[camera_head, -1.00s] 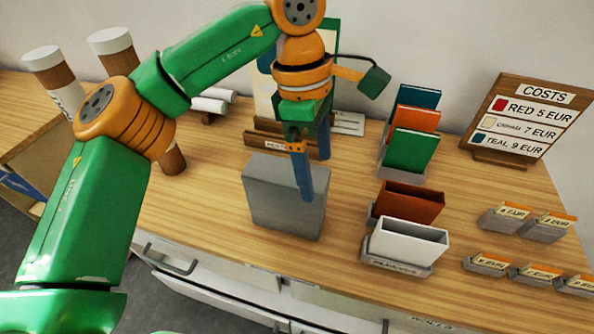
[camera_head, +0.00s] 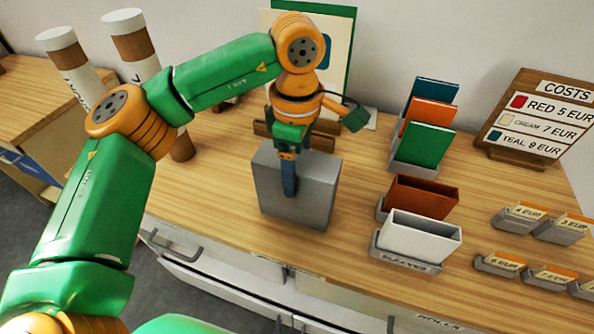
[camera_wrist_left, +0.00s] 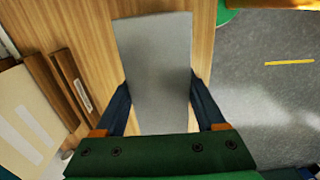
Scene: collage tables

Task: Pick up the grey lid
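The grey lid (camera_head: 318,192) appears as a plain, upright, box-shaped grey piece on the front part of the wooden table. Its long narrow top (camera_wrist_left: 155,60) shows in the left wrist view. My left gripper (camera_head: 290,190) points down at it, with one blue finger in front of its near broad face. In the left wrist view my left gripper (camera_wrist_left: 161,85) has a finger on each side of the lid, spread around its thickness. The finger ends are partly hidden beside the lid, and firm contact cannot be seen. My right gripper is not in view.
Right of the lid stand a white box (camera_head: 420,240), a brown box (camera_head: 420,200) and a rack with green (camera_head: 426,146), orange and teal pieces. A costs sign (camera_head: 535,118) is at back right. Capped tubes (camera_head: 133,50) stand at left. The front table edge is close.

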